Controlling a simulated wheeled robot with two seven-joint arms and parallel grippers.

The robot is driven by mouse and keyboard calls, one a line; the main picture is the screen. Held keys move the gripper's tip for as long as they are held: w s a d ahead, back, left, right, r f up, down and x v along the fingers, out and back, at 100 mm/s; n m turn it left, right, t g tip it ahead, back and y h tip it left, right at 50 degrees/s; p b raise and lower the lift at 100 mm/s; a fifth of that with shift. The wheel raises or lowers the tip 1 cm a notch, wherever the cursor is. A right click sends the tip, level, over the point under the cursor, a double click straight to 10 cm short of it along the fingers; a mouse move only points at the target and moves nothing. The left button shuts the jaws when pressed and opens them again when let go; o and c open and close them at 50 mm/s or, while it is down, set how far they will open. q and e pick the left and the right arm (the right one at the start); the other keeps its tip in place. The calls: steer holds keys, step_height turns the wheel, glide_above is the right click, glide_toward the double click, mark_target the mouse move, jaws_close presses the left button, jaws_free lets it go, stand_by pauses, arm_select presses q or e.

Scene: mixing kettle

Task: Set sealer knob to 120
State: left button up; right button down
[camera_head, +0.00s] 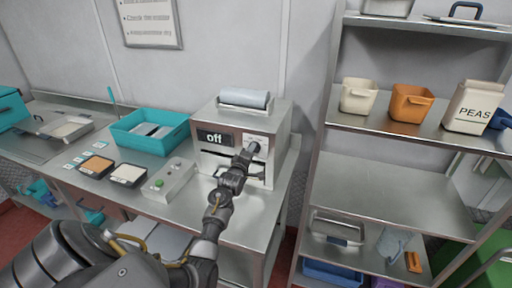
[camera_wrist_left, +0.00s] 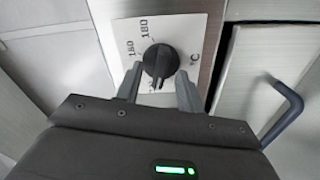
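In the head view my left gripper (camera_head: 246,156) hides most of the knob. My right gripper is not in view.
A dark bar handle (camera_wrist_left: 284,110) sticks out right of the dial. A control box with a green button (camera_head: 160,183) and a teal bin (camera_head: 150,131) stand left of the sealer. A steel shelf (camera_head: 400,190) with containers stands to the right.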

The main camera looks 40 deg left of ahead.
arm_select(q)
steer(key=v, duration=0.6)
steer(key=shift+s, duration=0.35)
steer(key=shift+d, duration=0.15)
